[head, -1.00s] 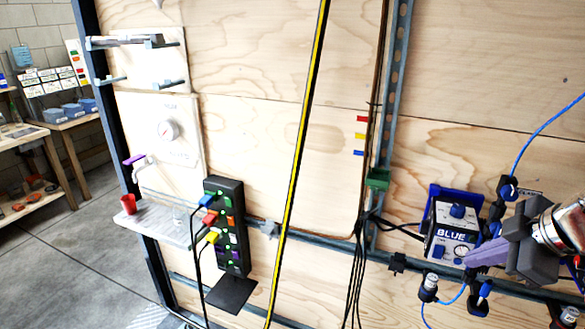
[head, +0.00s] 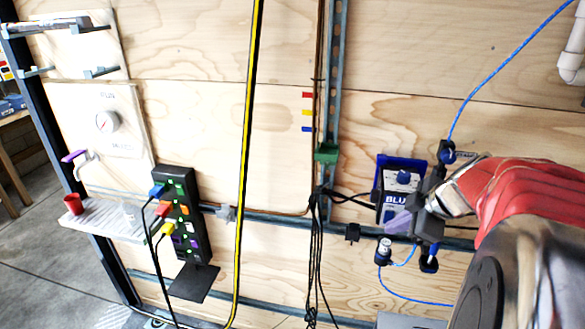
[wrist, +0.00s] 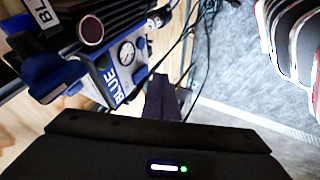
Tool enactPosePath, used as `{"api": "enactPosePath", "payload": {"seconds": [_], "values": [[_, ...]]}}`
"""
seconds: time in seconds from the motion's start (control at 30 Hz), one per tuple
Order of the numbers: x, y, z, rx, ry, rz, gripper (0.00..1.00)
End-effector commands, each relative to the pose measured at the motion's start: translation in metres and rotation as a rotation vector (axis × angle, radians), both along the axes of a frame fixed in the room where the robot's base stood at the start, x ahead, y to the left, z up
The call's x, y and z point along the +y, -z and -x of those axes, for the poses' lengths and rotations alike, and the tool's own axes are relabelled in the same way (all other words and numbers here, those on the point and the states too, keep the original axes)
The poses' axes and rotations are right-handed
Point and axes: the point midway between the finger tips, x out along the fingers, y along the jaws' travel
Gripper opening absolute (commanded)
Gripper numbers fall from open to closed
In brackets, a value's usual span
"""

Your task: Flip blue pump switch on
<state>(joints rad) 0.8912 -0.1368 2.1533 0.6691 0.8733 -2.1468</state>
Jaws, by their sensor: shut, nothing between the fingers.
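The blue pump (head: 402,178) is a blue-and-white box with a "BLUE" label and a dark blue knob on top, mounted on the wooden wall at right. In the wrist view the pump (wrist: 113,72) shows its label and a round gauge, left of the fingers. In the wrist view my gripper (wrist: 164,98) sits just right of the pump's label. Contact cannot be told. The pump switch cannot be made out; the gripper hides part of the face.
Black cables (head: 317,260) hang left of the pump. Blue tubing (head: 495,75) and fittings run close around my gripper.

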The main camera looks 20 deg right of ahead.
Motion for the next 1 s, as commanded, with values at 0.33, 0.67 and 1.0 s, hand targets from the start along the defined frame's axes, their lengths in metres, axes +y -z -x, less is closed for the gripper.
{"api": "enactPosePath", "payload": {"seconds": [0.33, 0.67, 1.0], "values": [[-0.010, 0.002, -0.016, -0.001, 0.000, -0.001, 0.00], [-0.011, 0.003, -0.017, 0.000, -0.001, -0.001, 0.00], [-0.013, 0.003, -0.019, 0.000, 0.000, 0.000, 0.00]]}}
